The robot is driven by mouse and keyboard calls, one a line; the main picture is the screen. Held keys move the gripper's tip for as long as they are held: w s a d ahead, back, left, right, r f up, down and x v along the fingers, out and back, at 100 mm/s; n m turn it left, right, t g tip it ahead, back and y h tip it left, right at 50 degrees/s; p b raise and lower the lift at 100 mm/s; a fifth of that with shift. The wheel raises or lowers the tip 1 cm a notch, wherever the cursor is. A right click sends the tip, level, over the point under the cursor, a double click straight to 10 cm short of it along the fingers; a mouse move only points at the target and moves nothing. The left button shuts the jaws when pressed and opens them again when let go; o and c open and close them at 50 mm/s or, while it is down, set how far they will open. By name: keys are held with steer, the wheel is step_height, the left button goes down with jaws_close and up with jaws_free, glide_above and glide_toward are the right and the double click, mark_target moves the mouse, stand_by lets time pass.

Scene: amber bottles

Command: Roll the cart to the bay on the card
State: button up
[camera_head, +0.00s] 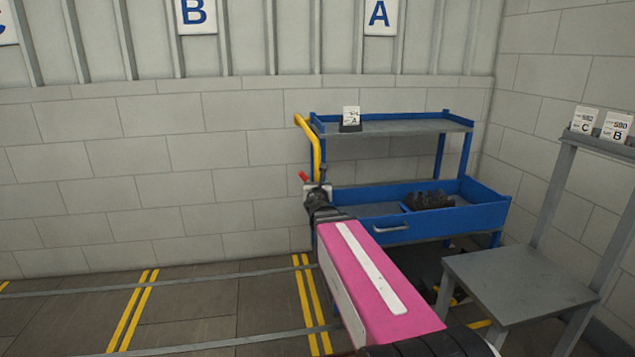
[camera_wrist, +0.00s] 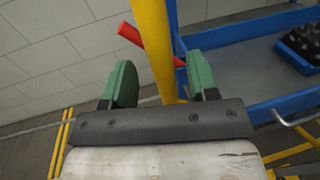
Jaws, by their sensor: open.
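The blue cart (camera_head: 462,222) with a grey top shelf stands against the back wall, under the wall sign A (camera_head: 380,15). A white card (camera_head: 351,115) reading A stands in a dark holder on its top shelf. Its yellow handle (camera_head: 317,150) is on the left side, with a red lever (camera_head: 304,176) by it. My gripper (camera_head: 318,192) is at the handle. In the wrist view, the yellow handle (camera_wrist: 153,45) passes between the open green fingers of my gripper (camera_wrist: 162,82), nearer the right finger. I cannot tell whether they touch.
Wall signs B (camera_head: 194,14) and C (camera_head: 5,24) hang to the left. Yellow double lines (camera_head: 135,308) mark the clear floor there. A grey stand (camera_head: 515,283) on the right bears cards C (camera_head: 584,120) and B (camera_head: 616,127). Dark bottles (camera_head: 428,200) sit in the cart's lower tray.

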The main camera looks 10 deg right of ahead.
steer(key=s, duration=0.2)
steer(key=s+a, duration=0.1)
steer(key=s, duration=0.2)
steer(key=s+d+f+m+g+h, duration=0.25)
steer(key=d+f+m+g, duration=0.2)
steer(key=f+m, duration=0.5)
steer(key=s+d+f+m+g+h, duration=0.2)
steer(key=s+d+f+m+g, duration=0.25)
steer(key=m, duration=0.75)
steer(key=s+a+f+m+g+y, duration=0.4)
steer(key=s+f+m, duration=0.1)
steer(key=f+m, duration=0.1)
steer(key=s+a+f+m+g+y, duration=0.4)
steer(key=s+a+f+m, duration=0.1)
steer(key=f, duration=0.3)
steer(key=shift+s+a+f+m+g, duration=0.25)
steer(key=shift+s+f+m+g, duration=0.1)
steer(key=shift+m, duration=0.3)
